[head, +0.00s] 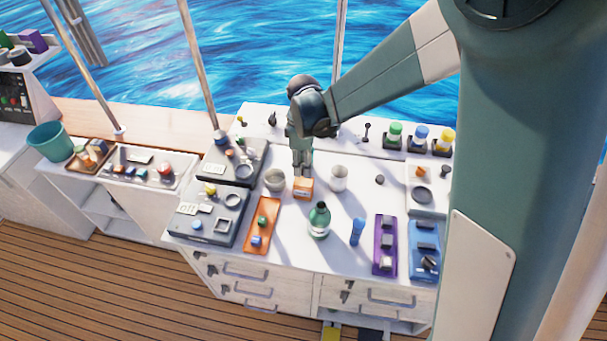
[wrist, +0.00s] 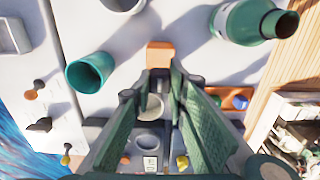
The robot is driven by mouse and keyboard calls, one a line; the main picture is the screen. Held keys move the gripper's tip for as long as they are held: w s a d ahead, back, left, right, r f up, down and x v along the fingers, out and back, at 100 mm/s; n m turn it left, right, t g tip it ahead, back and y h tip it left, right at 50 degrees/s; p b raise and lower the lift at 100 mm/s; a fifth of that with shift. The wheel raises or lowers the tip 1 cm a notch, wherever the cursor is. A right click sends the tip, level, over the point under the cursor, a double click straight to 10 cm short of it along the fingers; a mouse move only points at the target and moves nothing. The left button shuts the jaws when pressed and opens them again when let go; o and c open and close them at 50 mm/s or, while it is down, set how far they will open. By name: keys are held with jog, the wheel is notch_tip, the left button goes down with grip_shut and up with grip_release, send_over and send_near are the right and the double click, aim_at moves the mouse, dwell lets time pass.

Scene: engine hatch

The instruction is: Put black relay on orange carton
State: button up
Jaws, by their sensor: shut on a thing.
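The orange carton (head: 303,189) stands on the white counter between two pale cups. In the wrist view the carton (wrist: 160,52) lies just beyond my fingertips. My gripper (head: 301,169) points down directly over the carton, with its fingers close to the carton's top. In the wrist view my gripper (wrist: 159,80) has its fingertips closed on a small dark thing, the black relay (wrist: 158,73), mostly hidden by the fingers. I cannot tell whether the relay touches the carton.
A grey cup (head: 275,180) and a white cup (head: 339,179) flank the carton closely. A green bottle (head: 319,221) stands in front. A teal cup (wrist: 88,73) shows in the wrist view. An orange tray (head: 262,226) with small blocks lies front left, a purple tray (head: 385,246) front right.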

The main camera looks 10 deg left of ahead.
jog(key=shift+f, duration=1.9)
jog(key=shift+f, duration=0.2)
jog(key=o, duration=0.9)
jog(key=shift+c, duration=0.2)
jog(key=shift+r, duration=0.25)
jog(key=shift+r, duration=5.95)
